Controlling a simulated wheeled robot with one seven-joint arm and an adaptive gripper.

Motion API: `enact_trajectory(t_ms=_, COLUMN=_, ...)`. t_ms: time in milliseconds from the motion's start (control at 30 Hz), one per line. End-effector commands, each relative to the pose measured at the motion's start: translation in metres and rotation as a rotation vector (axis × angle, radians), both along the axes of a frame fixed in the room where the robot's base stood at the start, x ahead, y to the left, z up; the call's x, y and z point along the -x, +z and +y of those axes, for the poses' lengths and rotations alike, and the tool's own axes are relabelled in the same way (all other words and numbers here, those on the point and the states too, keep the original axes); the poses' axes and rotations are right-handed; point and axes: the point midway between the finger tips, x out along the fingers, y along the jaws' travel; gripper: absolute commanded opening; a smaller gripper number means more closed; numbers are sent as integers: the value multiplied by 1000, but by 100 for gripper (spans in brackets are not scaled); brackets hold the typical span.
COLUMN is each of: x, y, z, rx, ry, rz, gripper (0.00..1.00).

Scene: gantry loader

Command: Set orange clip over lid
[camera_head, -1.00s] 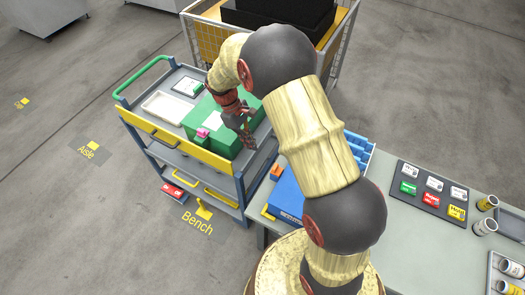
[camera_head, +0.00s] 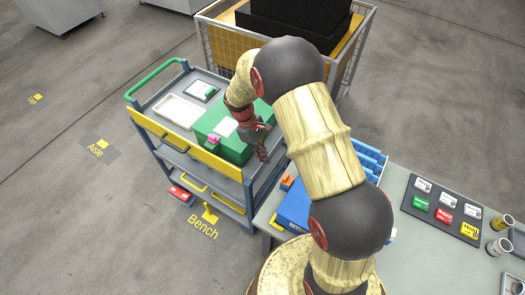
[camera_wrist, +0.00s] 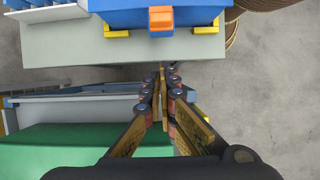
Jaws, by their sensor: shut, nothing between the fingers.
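An orange clip (camera_wrist: 161,17) sits at the edge of a blue box (camera_wrist: 188,16) on the bench, at the top of the wrist view. In the head view the clip (camera_head: 286,182) shows beside the blue box (camera_head: 293,206), partly behind my arm. My gripper (camera_wrist: 163,70) is shut and empty. In the head view my gripper (camera_head: 262,155) is over the cart's right side, beside the green box and apart from the clip.
The cart (camera_head: 195,152) also bears a white tray (camera_head: 180,110). Yellow pieces (camera_wrist: 117,33) lie at the blue box's foot. A mesh-sided crate (camera_head: 232,48) stands behind the cart. Label cards (camera_head: 444,208) and cans (camera_head: 501,222) are on the bench at the right.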

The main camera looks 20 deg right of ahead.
Motion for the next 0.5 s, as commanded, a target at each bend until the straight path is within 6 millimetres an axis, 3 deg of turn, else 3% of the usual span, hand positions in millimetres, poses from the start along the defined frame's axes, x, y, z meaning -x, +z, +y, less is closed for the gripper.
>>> enact_trajectory(t_ms=233, x=16, y=-45, z=-10, rx=0, ry=-2, rz=2, gripper=0)
enact_trajectory(t_ms=500, x=43, y=-42, z=-28, rx=-1, ry=-2, rz=-1, gripper=0)
